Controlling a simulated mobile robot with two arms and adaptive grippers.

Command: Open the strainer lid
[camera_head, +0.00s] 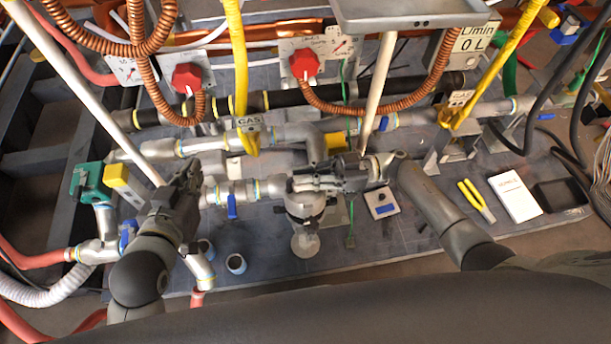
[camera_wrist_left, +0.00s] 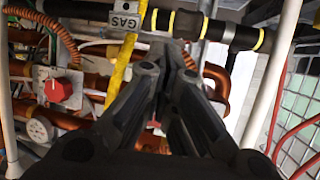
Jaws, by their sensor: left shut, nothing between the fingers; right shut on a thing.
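The grey metal strainer (camera_head: 304,205) sits in the pipe run near the middle of the head view, with a pale round part below it. My right gripper (camera_head: 303,180) reaches in from the right and is shut at the strainer's top, on what looks like its lid. The fingers hide most of the lid, so I cannot tell how far it is turned or raised. My left gripper (camera_head: 189,172) is shut and empty, left of the strainer and apart from it. Its closed fingers (camera_wrist_left: 166,55) also show in the left wrist view, pointing at the pipework.
A blue valve handle (camera_head: 232,207) is left of the strainer. Red knobs (camera_head: 188,77) and a yellow gas pipe (camera_head: 240,70) stand behind. A white vertical pole (camera_head: 379,90) rises beside my right gripper. Yellow pliers (camera_head: 477,201) and a white booklet (camera_head: 515,196) lie at the right.

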